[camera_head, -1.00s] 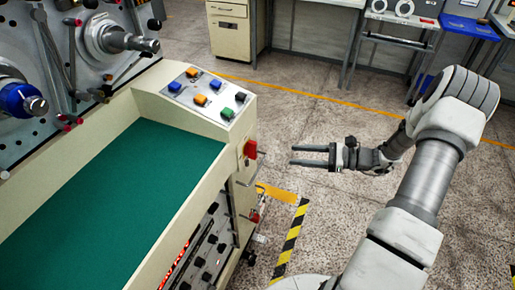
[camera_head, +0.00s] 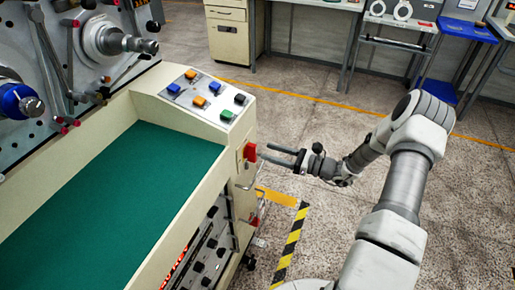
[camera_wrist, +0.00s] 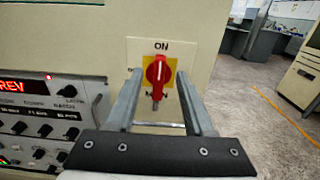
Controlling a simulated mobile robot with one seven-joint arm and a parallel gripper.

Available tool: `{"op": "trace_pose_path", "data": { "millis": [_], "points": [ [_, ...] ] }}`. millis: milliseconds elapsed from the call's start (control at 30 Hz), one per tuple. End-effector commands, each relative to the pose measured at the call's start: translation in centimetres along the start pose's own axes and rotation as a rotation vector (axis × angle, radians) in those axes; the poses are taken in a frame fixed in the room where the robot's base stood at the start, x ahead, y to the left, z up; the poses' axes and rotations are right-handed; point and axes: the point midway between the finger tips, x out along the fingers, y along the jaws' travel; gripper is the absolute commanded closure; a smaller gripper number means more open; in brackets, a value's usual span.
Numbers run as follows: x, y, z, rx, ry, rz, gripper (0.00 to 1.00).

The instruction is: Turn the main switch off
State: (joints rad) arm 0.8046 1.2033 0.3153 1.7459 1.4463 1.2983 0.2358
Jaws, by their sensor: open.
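The main switch is a red rotary knob (camera_wrist: 158,72) on a yellow plate, on the end face of the cream machine. Its handle stands upright, below the word ON. Lettering at its lower edge is too small to read. In the head view the red knob (camera_head: 250,152) juts from the panel's right side. My gripper (camera_head: 264,153) is open and empty, pointing at the knob from the right. In the wrist view one finger is on each side of the knob, with gaps. I cannot tell whether the tips reach past its front.
A control panel (camera_wrist: 42,115) with black knobs and a red display lies left of the switch. A metal handle bar (camera_wrist: 158,125) runs below it. A second red part (camera_head: 254,222) sits lower on the machine's side. Open floor (camera_head: 330,110) lies to the right.

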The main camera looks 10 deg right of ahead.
Motion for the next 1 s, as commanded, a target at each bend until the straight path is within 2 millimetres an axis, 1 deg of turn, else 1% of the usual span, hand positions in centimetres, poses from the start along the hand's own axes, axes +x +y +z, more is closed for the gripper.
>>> {"op": "trace_pose_path", "data": {
  "millis": [33,100,200,300,433,667,700,767,900,967,1000],
  "points": [
    [1.1,0.0,0.0,0.000,0.000,0.002,0.47],
    [2.4,0.1,0.0,-0.001,0.000,0.003,0.47],
    [3.8,0.0,0.0,-0.001,0.000,0.002,0.47],
    [4.7,0.0,-0.1,0.000,0.001,0.000,0.47],
    [5.3,0.0,-0.1,0.000,0.001,0.000,0.47],
    [5.3,0.0,0.0,0.000,0.001,0.000,0.47],
    [5.3,0.0,0.0,0.000,0.001,0.000,0.49],
    [5.3,0.0,0.0,0.000,0.001,0.000,0.60],
    [5.3,0.0,0.0,0.000,0.001,0.000,0.85],
    [5.3,0.0,0.0,0.000,0.001,0.000,0.96],
    [5.3,0.0,0.0,0.000,0.001,0.000,1.00]
  ]
}}
